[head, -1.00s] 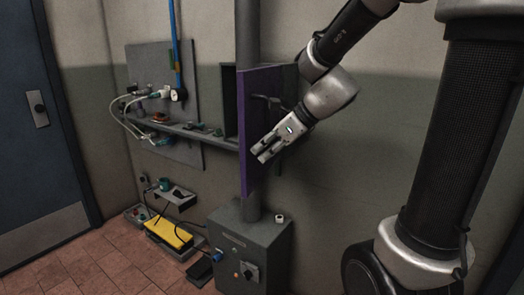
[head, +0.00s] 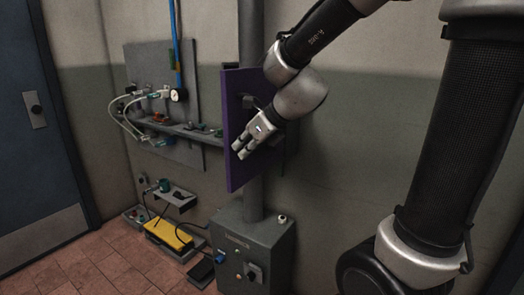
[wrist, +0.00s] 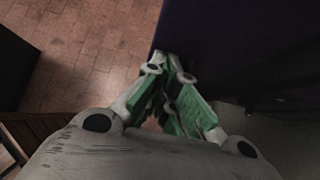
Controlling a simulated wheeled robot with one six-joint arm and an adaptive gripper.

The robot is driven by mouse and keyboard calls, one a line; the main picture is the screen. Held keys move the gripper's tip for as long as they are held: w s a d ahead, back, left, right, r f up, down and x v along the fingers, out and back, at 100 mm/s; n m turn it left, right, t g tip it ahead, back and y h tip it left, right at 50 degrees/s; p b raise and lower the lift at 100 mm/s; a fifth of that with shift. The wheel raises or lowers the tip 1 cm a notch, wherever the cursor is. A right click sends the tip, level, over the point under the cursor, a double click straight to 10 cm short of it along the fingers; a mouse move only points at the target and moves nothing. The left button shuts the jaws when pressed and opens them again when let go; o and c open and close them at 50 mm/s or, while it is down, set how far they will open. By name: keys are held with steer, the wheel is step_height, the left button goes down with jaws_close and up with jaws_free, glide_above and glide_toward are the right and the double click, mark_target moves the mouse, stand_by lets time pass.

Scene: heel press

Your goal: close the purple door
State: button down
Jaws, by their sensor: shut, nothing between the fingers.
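The purple door (head: 235,116) stands on the grey post, its broad face turned toward me and its left edge free. It hides most of the dark cabinet behind it. A dark handle (head: 248,101) shows on its upper face. My gripper (head: 239,155) is shut and empty, in front of the door's lower middle. In the wrist view, the closed fingertips (wrist: 165,58) lie at the edge of the dark purple door panel (wrist: 230,50). I cannot tell for certain whether they touch it.
A grey control box (head: 250,250) stands below the door. A grey shelf panel (head: 165,90) with hoses and fittings is on the wall to the left. A yellow case (head: 168,233) sits low down. A blue door (head: 35,120) is at far left. The wall at right is clear.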

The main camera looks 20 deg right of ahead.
steer(key=w+a, duration=0.4)
steer(key=w, duration=0.3)
steer(key=w+a, duration=0.4)
steer(key=w, duration=0.4)
steer(key=w+d+m+t+h, duration=0.1)
steer(key=w+d+m+h, duration=0.1)
steer(key=w, duration=1.6)
steer(key=shift+w+d+m, duration=0.2)
steer(key=shift+d+m, duration=0.15)
steer(key=shift+m, duration=0.25)
